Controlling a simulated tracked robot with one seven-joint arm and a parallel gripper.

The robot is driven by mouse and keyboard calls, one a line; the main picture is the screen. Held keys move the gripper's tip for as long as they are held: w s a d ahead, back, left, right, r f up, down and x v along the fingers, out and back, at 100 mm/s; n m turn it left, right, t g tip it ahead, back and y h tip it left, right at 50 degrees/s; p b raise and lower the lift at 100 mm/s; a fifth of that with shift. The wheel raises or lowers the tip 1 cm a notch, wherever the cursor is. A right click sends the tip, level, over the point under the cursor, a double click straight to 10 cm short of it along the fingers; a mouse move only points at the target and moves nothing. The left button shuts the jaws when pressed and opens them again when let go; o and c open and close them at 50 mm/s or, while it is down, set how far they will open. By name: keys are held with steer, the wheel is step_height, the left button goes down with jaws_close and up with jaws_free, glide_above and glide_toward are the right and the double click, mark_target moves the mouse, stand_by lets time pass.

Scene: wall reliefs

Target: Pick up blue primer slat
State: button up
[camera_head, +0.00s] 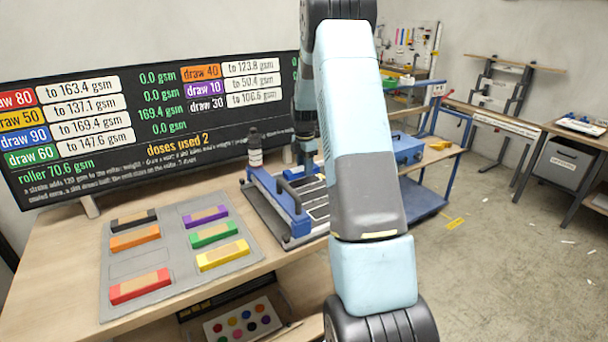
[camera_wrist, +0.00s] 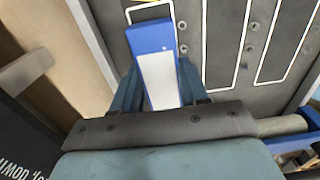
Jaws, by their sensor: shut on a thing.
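The blue primer slat (camera_wrist: 155,62) shows in the wrist view, with a blue end and a long white face. My gripper (camera_wrist: 158,78) is shut on it, one dark blue finger on each side. The slat is over or on a dark plate with white outlined slots (camera_wrist: 228,50); I cannot tell if it touches the plate. In the head view my arm hides most of the gripper and the slat, near the blue-railed frame (camera_head: 262,197) on the bench.
A grey mat (camera_head: 122,290) holds black, orange, red (camera_head: 140,287), purple, green and yellow (camera_head: 222,254) slats, with an empty outlined place between orange and red. A dark bottle (camera_head: 254,150) stands behind the frame. A display board (camera_head: 150,135) lines the bench's back.

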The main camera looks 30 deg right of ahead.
steer(key=s+a+r, duration=0.3)
steer(key=s+r, duration=0.6)
steer(key=s, duration=0.4)
steer(key=shift+a+r, duration=0.15)
steer(key=shift+a, duration=0.2)
